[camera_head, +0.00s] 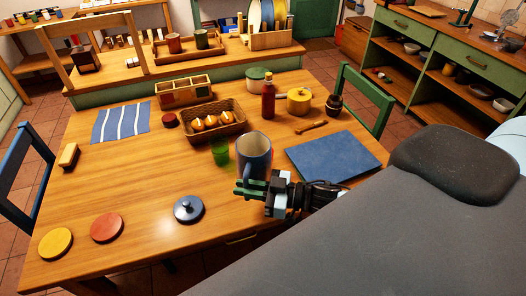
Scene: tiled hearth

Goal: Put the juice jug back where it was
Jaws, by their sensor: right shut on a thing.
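A blue-grey jug (254,153) with a pale inside stands upright near the middle of the wooden table; it is the only jug I make out. My right gripper (254,188) reaches in from the right and is shut on the jug at its near lower side. The fingers hide part of the jug there, and I cannot tell whether its base touches the table. My left gripper is not in view.
A green glass (220,153) stands close left of the jug, with a bread basket (189,133) behind. A blue mat (345,158) lies to the right. A red bottle (268,101) stands behind. The table's left middle is clear.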

